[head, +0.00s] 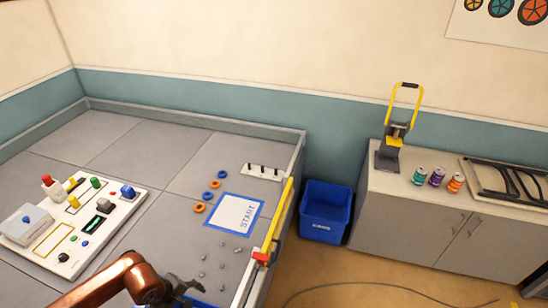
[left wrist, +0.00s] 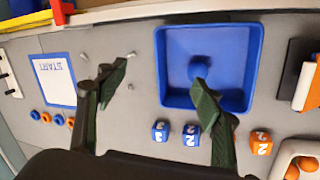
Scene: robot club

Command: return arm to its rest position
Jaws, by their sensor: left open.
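My left arm, copper-coloured, comes in at the bottom of the head view. My left gripper (head: 182,289) is dark and hangs over the grey table near its front part. In the left wrist view the two dark green fingers of this gripper (left wrist: 157,88) are spread wide with nothing between them. One fingertip overlaps the blue tray (left wrist: 257,62), and a round blue object (left wrist: 199,68) lies in that tray. I cannot tell the height of the fingers above the table. My right gripper is in neither view.
A control panel (head: 117,217) stands at the table's left. A START sheet (head: 230,211), coloured rings (head: 199,208) and a yellow barrier (head: 280,215) are at the right. Numbered cubes (left wrist: 191,135) sit near the tray. A blue bin (head: 325,210) and cabinet (head: 400,226) stand beyond.

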